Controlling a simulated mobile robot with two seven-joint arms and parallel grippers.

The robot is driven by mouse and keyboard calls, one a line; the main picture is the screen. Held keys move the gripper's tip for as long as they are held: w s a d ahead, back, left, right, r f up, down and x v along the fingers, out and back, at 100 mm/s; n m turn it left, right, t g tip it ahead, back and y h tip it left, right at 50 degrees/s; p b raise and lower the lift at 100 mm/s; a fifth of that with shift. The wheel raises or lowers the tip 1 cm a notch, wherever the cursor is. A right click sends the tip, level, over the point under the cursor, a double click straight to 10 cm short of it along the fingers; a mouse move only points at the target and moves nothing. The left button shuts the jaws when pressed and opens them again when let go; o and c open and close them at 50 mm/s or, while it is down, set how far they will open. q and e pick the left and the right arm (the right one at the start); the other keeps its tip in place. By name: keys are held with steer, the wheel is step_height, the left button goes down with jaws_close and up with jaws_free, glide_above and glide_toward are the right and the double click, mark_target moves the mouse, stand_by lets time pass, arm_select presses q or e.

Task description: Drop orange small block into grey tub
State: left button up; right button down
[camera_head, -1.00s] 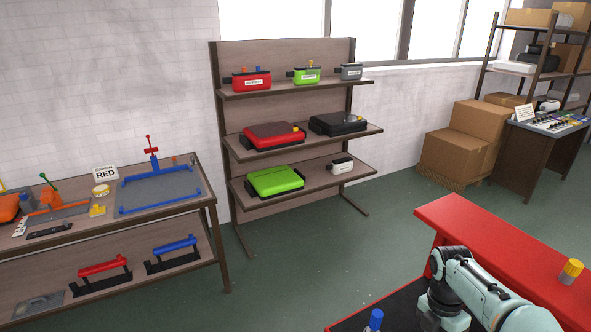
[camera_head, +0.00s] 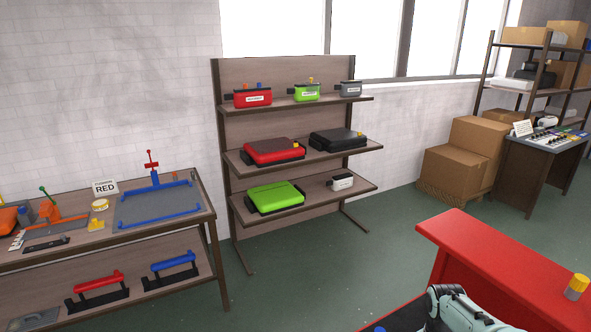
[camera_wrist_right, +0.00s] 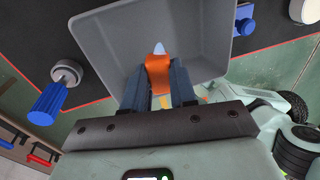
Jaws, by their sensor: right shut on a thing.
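The orange small block (camera_wrist_right: 158,75) is between the fingers of my right gripper (camera_wrist_right: 160,90) in the right wrist view. The gripper is shut on it. The grey tub (camera_wrist_right: 105,45) spreads behind the block in that view, with its walls on either side. The block appears over the tub's opening; its height above the floor of the tub I cannot tell. In the head view only part of my right arm shows at the bottom right, and the tub and block are out of sight. My left gripper is in neither view.
A blue-handled knob (camera_wrist_right: 48,102) stands left of the tub, and a blue piece (camera_wrist_right: 243,26) lies to its right. In the head view a red bench (camera_head: 500,255) carries a yellow-and-grey piece (camera_head: 577,286). A shelf (camera_head: 225,150) with cases stands at the back.

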steer(key=c, duration=0.8)
jaws_free()
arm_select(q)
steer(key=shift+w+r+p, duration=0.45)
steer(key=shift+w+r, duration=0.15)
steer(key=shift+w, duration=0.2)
arm_select(e)
steer(key=v, duration=1.3)
steer(key=shift+r, duration=0.25)
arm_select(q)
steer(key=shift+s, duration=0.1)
arm_select(e)
steer(key=shift+s+f, duration=0.1)
steer(key=shift+s, duration=0.05)
